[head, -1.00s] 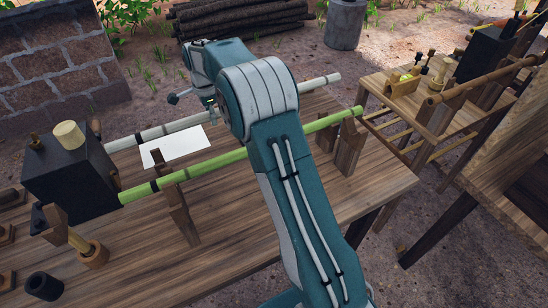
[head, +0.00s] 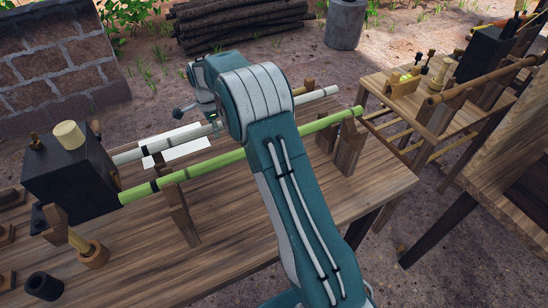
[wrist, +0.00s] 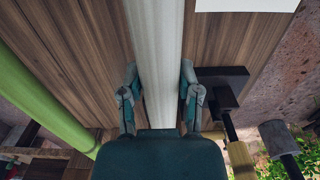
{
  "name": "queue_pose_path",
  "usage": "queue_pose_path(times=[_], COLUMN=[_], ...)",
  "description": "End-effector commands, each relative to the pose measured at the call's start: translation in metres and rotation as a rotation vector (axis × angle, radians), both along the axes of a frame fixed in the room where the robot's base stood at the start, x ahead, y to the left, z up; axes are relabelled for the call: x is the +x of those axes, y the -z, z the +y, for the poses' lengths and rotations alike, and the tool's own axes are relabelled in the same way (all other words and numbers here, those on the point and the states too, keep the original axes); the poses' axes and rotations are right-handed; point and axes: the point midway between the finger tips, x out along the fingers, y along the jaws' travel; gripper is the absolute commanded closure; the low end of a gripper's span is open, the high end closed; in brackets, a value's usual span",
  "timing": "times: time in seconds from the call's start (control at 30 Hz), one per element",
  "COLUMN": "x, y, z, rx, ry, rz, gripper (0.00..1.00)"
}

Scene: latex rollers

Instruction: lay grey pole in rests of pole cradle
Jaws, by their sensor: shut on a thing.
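The grey pole (head: 160,148) is long and pale with dark bands. It lies crosswise behind the green pole (head: 230,153), roughly parallel to it. In the wrist view the grey pole (wrist: 158,50) runs between the two fingers of my gripper (wrist: 160,90), which is shut on it. I cannot tell which rests belong to the cradle for the grey pole, or whether the pole touches any.
A black box (head: 70,180) with a tan knob stands at the table's left, close to the grey pole's end. The table's front middle is clear.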

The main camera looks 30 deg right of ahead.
Motion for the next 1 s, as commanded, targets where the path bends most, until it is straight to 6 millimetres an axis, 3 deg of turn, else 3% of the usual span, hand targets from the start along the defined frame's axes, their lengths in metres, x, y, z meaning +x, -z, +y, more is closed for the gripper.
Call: queue_pose_path(times=[0.63,1.0], x=[0.0,0.0], y=[0.033,0.036], z=[0.0,0.0], rx=[0.0,0.0], ry=[0.0,0.0], rz=[0.001,-0.001], gripper=[1.0,1.0])
